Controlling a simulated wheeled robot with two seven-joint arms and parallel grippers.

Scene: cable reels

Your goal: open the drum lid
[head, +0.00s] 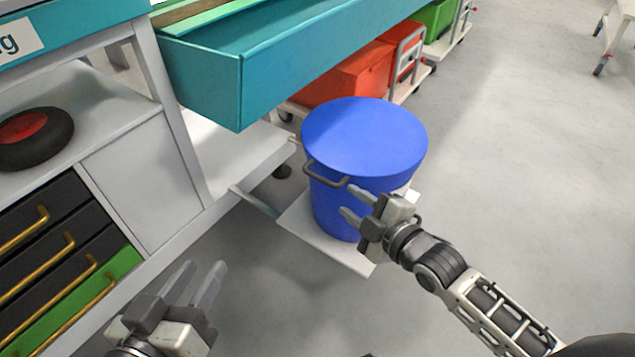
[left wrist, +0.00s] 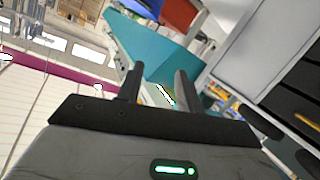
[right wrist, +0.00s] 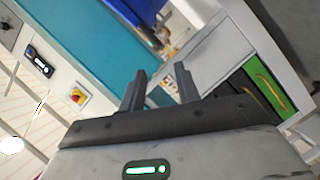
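The blue drum (head: 335,207) stands upright on a low white platform, with its round blue lid (head: 365,136) lying flat and closed on top. A grey handle (head: 325,176) sticks out from the front left of the lid's edge. My right gripper (head: 346,203) is open and empty in front of the drum, just below and right of the handle. I cannot tell whether its fingers touch the drum wall. My left gripper (head: 199,278) is open and empty at the lower left, well apart from the drum.
A teal bench tray (head: 280,72) overhangs behind and left of the drum. The white platform (head: 318,242) reaches out under the drum. Black and green drawers with brass handles (head: 60,262) stand at left. Red crates (head: 350,80) sit on carts behind.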

